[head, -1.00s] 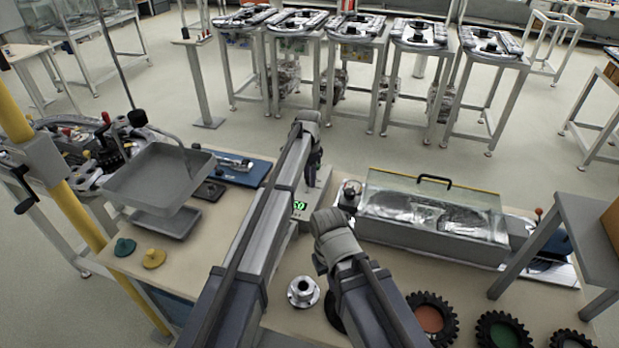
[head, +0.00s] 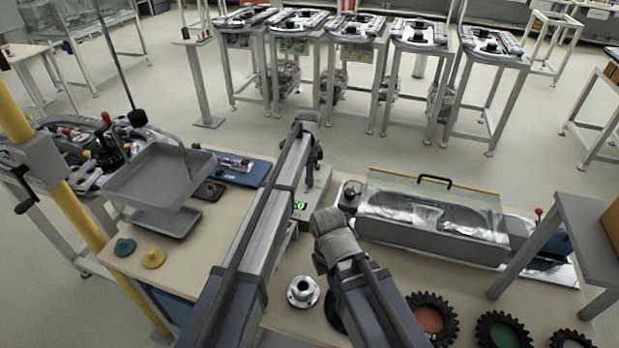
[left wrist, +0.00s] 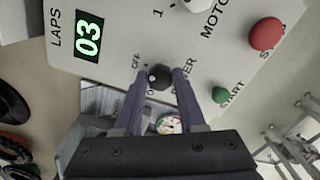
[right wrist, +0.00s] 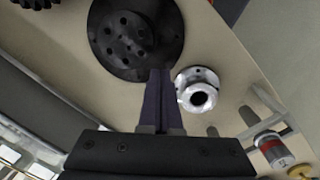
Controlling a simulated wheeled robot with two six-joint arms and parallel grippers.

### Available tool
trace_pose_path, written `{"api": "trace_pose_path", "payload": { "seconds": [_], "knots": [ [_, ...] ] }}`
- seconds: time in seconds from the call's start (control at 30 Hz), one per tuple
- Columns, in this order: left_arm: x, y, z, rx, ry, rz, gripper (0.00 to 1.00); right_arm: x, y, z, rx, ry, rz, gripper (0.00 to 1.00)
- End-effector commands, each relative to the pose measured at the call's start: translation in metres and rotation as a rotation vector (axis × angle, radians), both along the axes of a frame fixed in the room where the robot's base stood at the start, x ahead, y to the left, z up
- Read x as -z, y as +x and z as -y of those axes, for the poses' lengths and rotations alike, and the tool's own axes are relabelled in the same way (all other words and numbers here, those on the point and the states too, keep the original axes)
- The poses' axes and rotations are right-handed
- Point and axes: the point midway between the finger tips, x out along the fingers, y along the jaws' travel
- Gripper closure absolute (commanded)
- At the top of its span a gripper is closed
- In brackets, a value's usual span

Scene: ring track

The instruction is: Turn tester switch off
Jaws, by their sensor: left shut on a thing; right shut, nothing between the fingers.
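The tester panel (left wrist: 120,35) fills the upper part of the left wrist view. A small black switch knob (left wrist: 158,77) sits by the partly hidden POWER and OFF lettering. My left gripper (left wrist: 160,80) is shut on this knob, one finger on each side. In the head view, the tester (head: 318,190) is partly hidden by my left arm. My right gripper (right wrist: 161,75) is shut and empty above the bench, near a black round flange (right wrist: 135,40).
A silver hub (right wrist: 197,90) lies beside the flange. A glass-covered case (head: 430,215) stands right of the tester. A grey tray (head: 160,178) is at the left, with green (head: 125,247) and yellow (head: 154,258) knobs before it. Black toothed rings (head: 432,318) lie at the front right.

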Motion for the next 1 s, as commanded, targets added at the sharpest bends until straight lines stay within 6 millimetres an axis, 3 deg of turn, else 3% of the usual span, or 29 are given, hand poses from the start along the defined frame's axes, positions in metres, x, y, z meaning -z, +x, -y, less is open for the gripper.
{"api": "trace_pose_path", "payload": {
  "seconds": [0.17, 0.2, 0.43, 0.77, 1.0],
  "knots": [
    [0.000, 0.000, 0.000, 0.001, 0.000, 0.000, 1.00, 0.000, 0.000, 0.000, 0.000, 0.000, 0.000, 1.00],
    [0.000, 0.000, 0.000, 0.001, 0.000, 0.000, 0.57, 0.000, 0.000, 0.000, 0.000, 0.000, 0.000, 1.00],
    [0.000, 0.000, 0.000, 0.000, 0.000, 0.000, 0.31, 0.000, 0.000, 0.000, 0.000, 0.000, 0.000, 1.00],
    [-0.002, 0.000, 0.000, 0.000, 0.000, 0.000, 0.31, -0.002, 0.000, 0.000, 0.000, 0.000, 0.000, 1.00],
    [-0.018, 0.000, 0.000, 0.000, 0.000, 0.000, 0.31, -0.018, 0.000, 0.000, 0.000, 0.000, 0.000, 1.00]
  ]
}}
